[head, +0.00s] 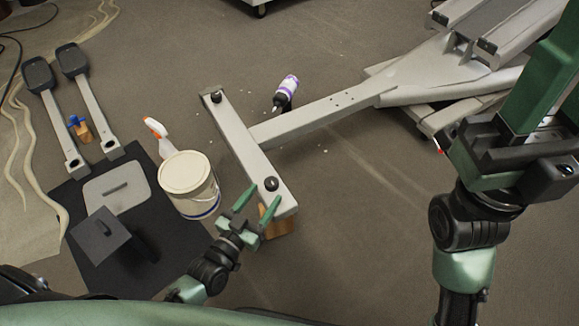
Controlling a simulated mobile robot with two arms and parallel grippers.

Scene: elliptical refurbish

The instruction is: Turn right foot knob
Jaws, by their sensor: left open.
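A black round knob (271,184) sits on the near end of a light grey crossbar foot (240,143) on the floor. A second black knob (215,97) is on its far end. My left gripper (258,205) is open, with its two green fingers pointing toward the near knob. The fingers appear just short of the knob, one to each side of its near edge; whether they touch it cannot be told. My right gripper (548,100) is raised at the right, close to the camera, cut by the frame edge, with its fingertips out of view.
A wooden block (278,224) is under the near foot end. A white bucket (189,183), spray bottle (158,135) and dark mat (70,205) lie left. A purple-white bottle (287,88) stands by the long beam (325,112). The floor in front of the beam is clear.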

